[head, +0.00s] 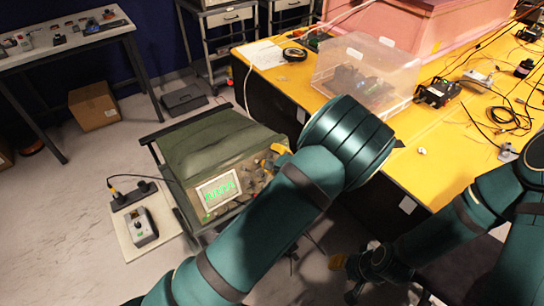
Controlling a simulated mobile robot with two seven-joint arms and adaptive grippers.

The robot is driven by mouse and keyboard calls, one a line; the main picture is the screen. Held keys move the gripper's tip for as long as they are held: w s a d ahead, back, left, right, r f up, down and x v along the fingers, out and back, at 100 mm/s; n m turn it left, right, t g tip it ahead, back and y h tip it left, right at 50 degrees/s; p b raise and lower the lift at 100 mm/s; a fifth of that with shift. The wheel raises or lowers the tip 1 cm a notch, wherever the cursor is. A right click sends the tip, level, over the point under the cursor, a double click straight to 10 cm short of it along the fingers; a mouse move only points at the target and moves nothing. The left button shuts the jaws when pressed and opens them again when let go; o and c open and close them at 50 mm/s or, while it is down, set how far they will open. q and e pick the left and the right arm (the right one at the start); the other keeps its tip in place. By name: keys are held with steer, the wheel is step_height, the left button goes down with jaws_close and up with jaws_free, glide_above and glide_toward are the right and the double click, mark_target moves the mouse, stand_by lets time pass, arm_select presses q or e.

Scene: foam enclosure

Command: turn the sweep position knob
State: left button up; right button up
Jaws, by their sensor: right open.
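A green oscilloscope (212,145) sits on a cart, its lit screen (218,190) showing a green trace. Its small knobs (257,173) are to the right of the screen. I cannot tell which is the sweep position knob; labels are too small to read and part of the panel is hidden. My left gripper (277,154) is at the panel's upper right, mostly hidden behind my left arm. A yellow finger pad shows close to the knobs; contact and jaw opening are unclear. My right gripper (346,276) is open, low over the floor beside the yellow table.
A yellow table (440,170) on the right holds a clear plastic box (365,70), cables and small devices. A small grey device (141,227) rests on a board left of the cart. A cardboard box (94,106) lies on the floor, which is open at left.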

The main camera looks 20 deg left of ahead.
arm_select(q)
jaws_close()
stand_by(0.4)
jaws_free()
